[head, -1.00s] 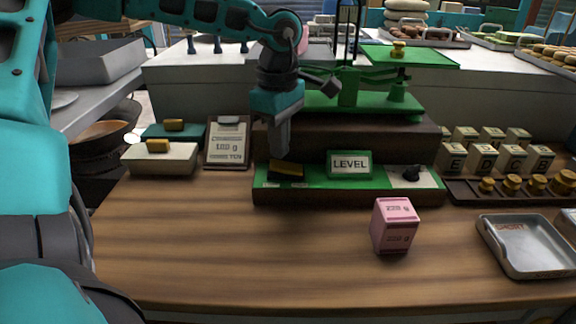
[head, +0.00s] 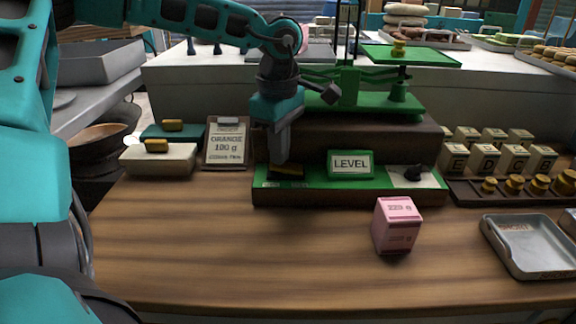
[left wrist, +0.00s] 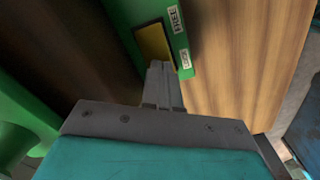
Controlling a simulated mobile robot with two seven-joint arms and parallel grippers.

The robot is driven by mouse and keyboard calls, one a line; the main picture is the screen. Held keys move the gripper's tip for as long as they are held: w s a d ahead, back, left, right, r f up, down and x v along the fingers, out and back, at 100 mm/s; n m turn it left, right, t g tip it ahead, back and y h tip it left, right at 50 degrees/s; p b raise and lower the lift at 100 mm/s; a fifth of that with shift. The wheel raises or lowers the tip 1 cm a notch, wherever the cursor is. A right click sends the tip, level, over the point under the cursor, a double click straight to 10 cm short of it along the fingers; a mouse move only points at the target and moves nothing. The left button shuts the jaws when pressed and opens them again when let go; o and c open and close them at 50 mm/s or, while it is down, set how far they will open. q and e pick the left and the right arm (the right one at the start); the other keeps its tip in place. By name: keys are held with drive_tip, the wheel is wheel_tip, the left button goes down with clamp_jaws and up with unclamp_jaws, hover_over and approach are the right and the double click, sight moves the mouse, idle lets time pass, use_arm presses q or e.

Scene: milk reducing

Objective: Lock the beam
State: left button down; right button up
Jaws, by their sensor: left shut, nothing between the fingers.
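The green balance scale (head: 349,88) stands on a dark raised block, with its beam (head: 320,74) partly behind my left arm. On the green front panel (head: 318,186) is a dark slot with a yellow piece (head: 290,168). My right gripper is not in view.
A pink box (head: 397,225) stands in front, with a metal tray (head: 530,246) at right. Brass weights (head: 512,183) and lettered blocks (head: 484,158) stand behind. The front-left table is clear.

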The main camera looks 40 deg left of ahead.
use_arm(q)
drive_tip(key=shift+f+b, duration=0.45)
drive_tip(key=shift+f, duration=0.05)
drive_tip(key=shift+r+p, duration=2.25)
drive_tip(key=shift+r, duration=1.3)
